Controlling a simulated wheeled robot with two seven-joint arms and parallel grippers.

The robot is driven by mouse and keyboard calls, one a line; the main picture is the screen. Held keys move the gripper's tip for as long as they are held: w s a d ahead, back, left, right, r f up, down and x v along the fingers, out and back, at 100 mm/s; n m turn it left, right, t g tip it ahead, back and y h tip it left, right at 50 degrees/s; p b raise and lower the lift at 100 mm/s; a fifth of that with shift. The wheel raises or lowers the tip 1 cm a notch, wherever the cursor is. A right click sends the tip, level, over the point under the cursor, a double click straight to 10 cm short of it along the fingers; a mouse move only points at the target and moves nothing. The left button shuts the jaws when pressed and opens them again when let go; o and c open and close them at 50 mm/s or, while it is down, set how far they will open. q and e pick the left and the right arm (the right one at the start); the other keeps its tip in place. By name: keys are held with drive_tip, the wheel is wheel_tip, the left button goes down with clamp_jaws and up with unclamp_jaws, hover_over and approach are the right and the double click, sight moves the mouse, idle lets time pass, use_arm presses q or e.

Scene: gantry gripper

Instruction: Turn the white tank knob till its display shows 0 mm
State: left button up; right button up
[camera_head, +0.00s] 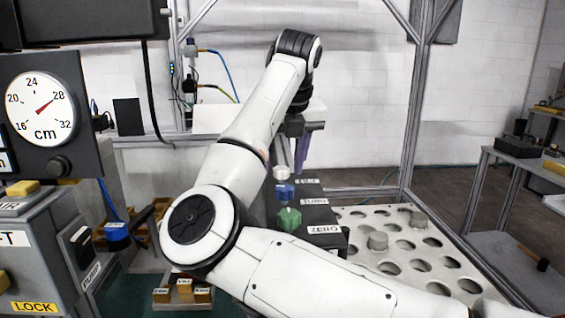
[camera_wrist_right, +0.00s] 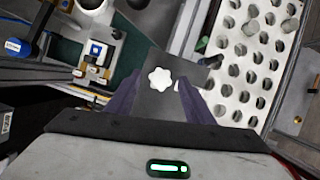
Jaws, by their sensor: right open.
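A white lobed knob (camera_wrist_right: 159,79) sits on a dark panel (camera_wrist_right: 150,102) in the right wrist view. My right gripper (camera_wrist_right: 160,86) is open, its two purple fingers on either side of the knob. Contact between fingers and knob cannot be told. In the head view a white knob (camera_head: 281,173) stands behind a blue knob (camera_head: 284,191) and a green knob (camera_head: 289,218) on a dark box. The right gripper (camera_head: 302,152) is above and behind it, partly hidden by its arm. No mm reading can be made out. My left gripper is not in view.
A round cm gauge (camera_head: 42,103) at the left reads about 28. A perforated white plate (camera_head: 352,213) with grey cylinders lies right of the knob box. Metal posts (camera_head: 416,110) frame the area. A side table (camera_head: 520,169) stands at the far right.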

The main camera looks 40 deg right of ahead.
drive_tip(key=c, duration=1)
drive_tip(key=shift+c, duration=0.2)
drive_tip(key=m, duration=0.2)
drive_tip(key=m+g+h+p, duration=0.1)
drive_tip(key=m, duration=0.1)
drive_tip(key=shift+w+a+r, duration=0.1)
drive_tip(key=shift+w+a, duration=0.05)
drive_tip(key=shift+w+m+g+h+p, duration=0.1)
drive_tip(key=shift+m+g+h+p, duration=0.5)
drive_tip(key=shift+m, duration=1.2)
drive_tip(key=o, duration=1)
